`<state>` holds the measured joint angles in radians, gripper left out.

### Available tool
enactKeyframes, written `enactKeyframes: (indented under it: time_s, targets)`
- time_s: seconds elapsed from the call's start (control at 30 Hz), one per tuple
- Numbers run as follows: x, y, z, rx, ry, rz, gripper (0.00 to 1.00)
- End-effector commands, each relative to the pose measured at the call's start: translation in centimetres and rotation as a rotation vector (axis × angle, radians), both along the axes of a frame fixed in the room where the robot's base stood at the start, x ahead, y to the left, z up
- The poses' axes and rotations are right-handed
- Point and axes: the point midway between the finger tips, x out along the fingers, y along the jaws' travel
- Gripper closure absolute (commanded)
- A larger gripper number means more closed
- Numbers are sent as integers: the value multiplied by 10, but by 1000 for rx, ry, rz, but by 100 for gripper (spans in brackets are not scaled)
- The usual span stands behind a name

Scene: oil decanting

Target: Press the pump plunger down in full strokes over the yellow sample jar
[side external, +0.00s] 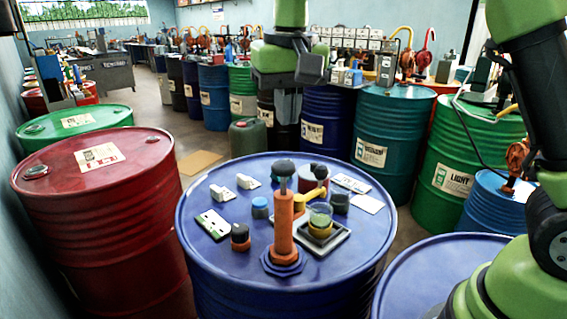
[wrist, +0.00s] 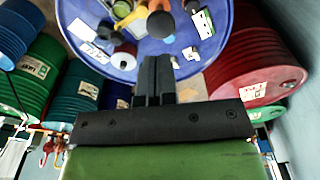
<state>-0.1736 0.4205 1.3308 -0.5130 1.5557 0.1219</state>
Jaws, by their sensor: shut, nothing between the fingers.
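The orange pump (side external: 284,225) stands upright on the blue drum top, with a dark round knob (side external: 284,168) on its plunger. The plunger looks raised, with a short rod visible below the knob. A yellow spout (side external: 308,197) reaches right from the pump to above the yellow sample jar (side external: 320,222), which sits in a square tray (side external: 338,237). My gripper (side external: 287,122) is shut and empty, above and apart from the knob, fingers pointing down. In the wrist view the shut fingers (wrist: 154,58) are below the dark knob (wrist: 160,24) in the picture; the jar is hard to make out there.
The blue drum top (side external: 215,255) also holds several small caps, jars, tags and a white card (side external: 212,222). A red drum (side external: 100,190) stands at left, and teal and green drums behind at right. A green can (side external: 248,137) stands on the floor behind.

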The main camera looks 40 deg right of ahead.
Motion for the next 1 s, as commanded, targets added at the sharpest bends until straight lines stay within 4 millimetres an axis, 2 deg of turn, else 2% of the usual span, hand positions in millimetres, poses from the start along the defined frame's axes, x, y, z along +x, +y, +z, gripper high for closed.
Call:
enactKeyframes:
  time_s: [0.27, 0.7, 1.0]
  targets:
    - [0, 0, -4, -1, 2, 0, 100]
    - [4, -2, -54, -2, 4, 0, 100]
    - [6, -3, -70, 0, 0, 0, 100]
